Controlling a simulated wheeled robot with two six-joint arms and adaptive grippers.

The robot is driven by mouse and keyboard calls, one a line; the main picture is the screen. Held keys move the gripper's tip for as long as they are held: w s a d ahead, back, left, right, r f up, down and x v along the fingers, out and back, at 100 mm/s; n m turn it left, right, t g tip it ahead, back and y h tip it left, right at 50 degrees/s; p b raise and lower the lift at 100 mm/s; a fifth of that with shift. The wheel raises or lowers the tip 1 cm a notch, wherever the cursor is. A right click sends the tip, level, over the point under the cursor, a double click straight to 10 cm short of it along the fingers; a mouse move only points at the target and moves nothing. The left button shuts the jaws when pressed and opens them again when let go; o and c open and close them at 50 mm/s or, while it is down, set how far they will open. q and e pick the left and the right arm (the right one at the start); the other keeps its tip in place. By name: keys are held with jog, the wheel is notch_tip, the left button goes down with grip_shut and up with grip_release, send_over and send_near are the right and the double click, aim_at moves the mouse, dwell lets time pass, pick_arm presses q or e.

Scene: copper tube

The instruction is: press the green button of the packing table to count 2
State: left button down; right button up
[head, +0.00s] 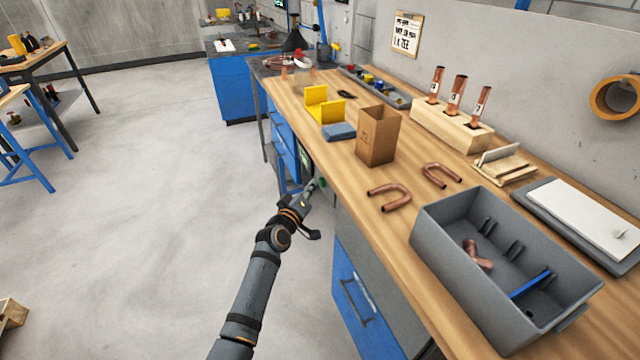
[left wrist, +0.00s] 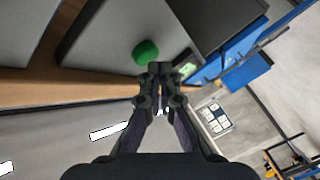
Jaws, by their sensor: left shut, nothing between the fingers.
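The green button (left wrist: 146,52) shows large in the left wrist view, on the grey front of the packing table (head: 290,95). My left gripper (left wrist: 160,69) is shut and empty. Its fingertips lie close to the button's lower right edge in that view; I cannot tell whether they touch it. In the head view the left gripper (head: 314,186) is at the table's front side, below the wooden top, and largely covers the button. A small display (left wrist: 187,70) with a green readout sits right of the button; its number is too small to read. My right gripper is out of view.
On the tabletop stand a cardboard box (head: 377,135), copper U-bends (head: 390,197), a grey bin (head: 455,262) and a wooden block (head: 452,127) with copper tubes. Blue drawers (head: 362,305) are under the top.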

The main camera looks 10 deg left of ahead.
pick_arm(q)
jog(key=shift+w+d, duration=0.25)
jog(key=shift+d, duration=0.2)
dwell(0.6)
dwell(0.4)
jog(key=shift+s+a, duration=0.5)
jog(key=shift+a, duration=0.3)
jog(key=s+a, duration=0.2)
jog(key=a, duration=0.2)
jog(key=shift+s+a, duration=0.1)
jog(key=shift+s, duration=0.3)
jog(key=shift+f, duration=0.1)
